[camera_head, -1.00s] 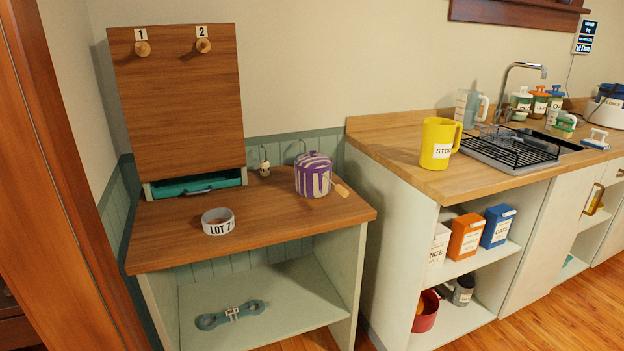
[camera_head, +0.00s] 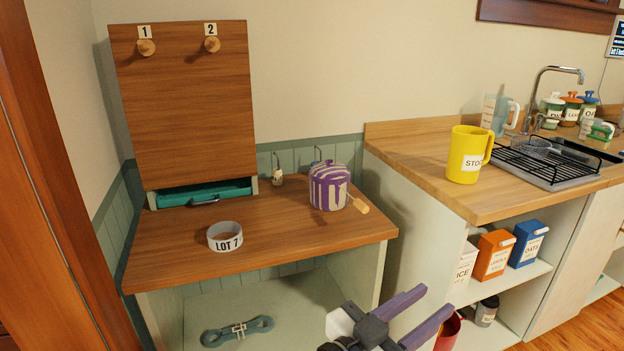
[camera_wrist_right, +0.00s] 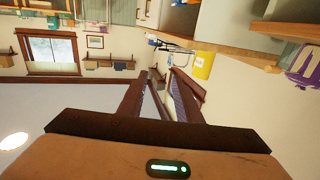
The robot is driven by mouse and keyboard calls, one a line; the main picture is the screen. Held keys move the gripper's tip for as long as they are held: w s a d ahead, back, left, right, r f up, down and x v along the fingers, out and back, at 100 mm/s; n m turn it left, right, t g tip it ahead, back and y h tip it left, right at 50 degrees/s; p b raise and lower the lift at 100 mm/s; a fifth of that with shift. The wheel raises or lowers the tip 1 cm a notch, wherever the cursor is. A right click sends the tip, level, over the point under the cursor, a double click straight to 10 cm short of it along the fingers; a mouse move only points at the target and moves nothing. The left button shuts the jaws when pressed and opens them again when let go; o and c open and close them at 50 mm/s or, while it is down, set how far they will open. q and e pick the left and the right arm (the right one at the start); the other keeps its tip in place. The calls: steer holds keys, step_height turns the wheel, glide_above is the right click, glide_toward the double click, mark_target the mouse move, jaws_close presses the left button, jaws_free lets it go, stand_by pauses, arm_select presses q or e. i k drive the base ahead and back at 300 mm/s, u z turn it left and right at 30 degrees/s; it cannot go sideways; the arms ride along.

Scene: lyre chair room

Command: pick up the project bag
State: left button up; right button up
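The project bag looks to be the purple-and-cream striped round bag (camera_head: 329,187) with a pale wooden stick poking out at its right. It sits upright at the back right of the wooden desk top (camera_head: 290,232). Its purple side also shows at the right edge of the right wrist view (camera_wrist_right: 303,66). My right gripper (camera_head: 436,299) is in front of the desk, low and to the right of the bag. Its two purple fingers are apart with nothing between them. It is well clear of the bag. My left gripper is not in view.
A white LOT 7 ring (camera_head: 225,237) lies on the desk left of the bag. A teal drawer or tray (camera_head: 205,193) sits under the upright board (camera_head: 185,105). At right is a counter with a yellow jug (camera_head: 465,154) and a black dish rack (camera_head: 548,162).

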mark_target(329, 181)
steer(key=u, duration=0.3)
steer(key=i, duration=1.6)
steer(key=u, duration=0.05)
